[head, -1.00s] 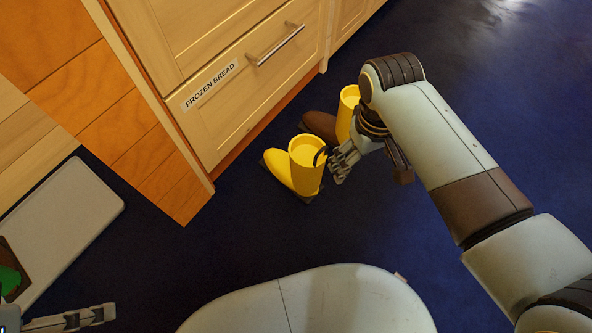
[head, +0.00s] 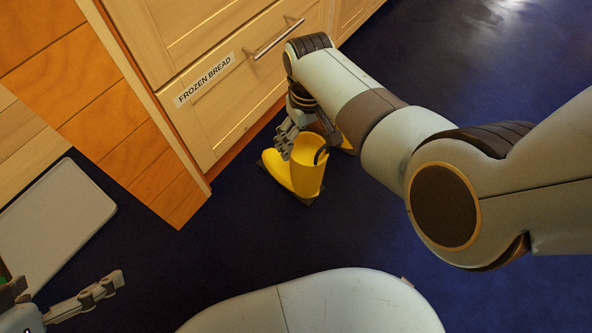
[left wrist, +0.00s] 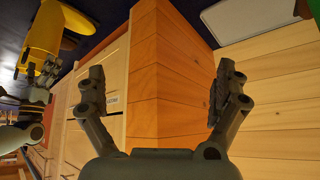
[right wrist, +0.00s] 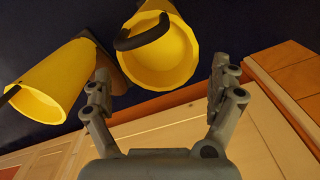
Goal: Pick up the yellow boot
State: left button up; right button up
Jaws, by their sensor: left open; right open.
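A yellow boot (head: 308,178) stands upright on the dark floor by the drawer front, its dark loop at the rim. A second yellow boot (head: 347,142) is behind it, mostly hidden by my right arm. My right gripper (head: 300,138) is open, at the near boot's top on the cabinet side. I cannot tell whether a finger touches. My left gripper (head: 65,290) is open and empty at lower left, far from the boots.
The wooden cabinet with its "FROZEN BREAD" drawer (head: 225,110) stands close beside the boots. A grey, flat panel (head: 55,220) is at the left. The dark floor (head: 240,235) in front of the boots is clear.

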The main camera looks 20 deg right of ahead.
aim_at(306, 146)
jog(key=shift+f+b, duration=0.95)
jog(key=shift+f, duration=0.2)
jog(key=shift+f+b, duration=0.55)
jog(key=shift+f, duration=0.05)
jog(key=shift+f+b, duration=0.5)
jog(key=shift+f, duration=0.35)
pick_arm(q)
jog(key=f+t, duration=0.1)
jog(key=t, duration=0.3)
jog(key=f+t, duration=0.1)
jog(key=t, duration=0.1)
jog(key=shift+s+d+f, duration=0.3)
jog(key=shift+d, duration=0.1)
pick_arm(e)
jog(key=shift+c, duration=0.4)
jog(key=c, duration=1.7)
jog(key=shift+d+r, duration=0.1)
jog(key=shift+r, duration=0.05)
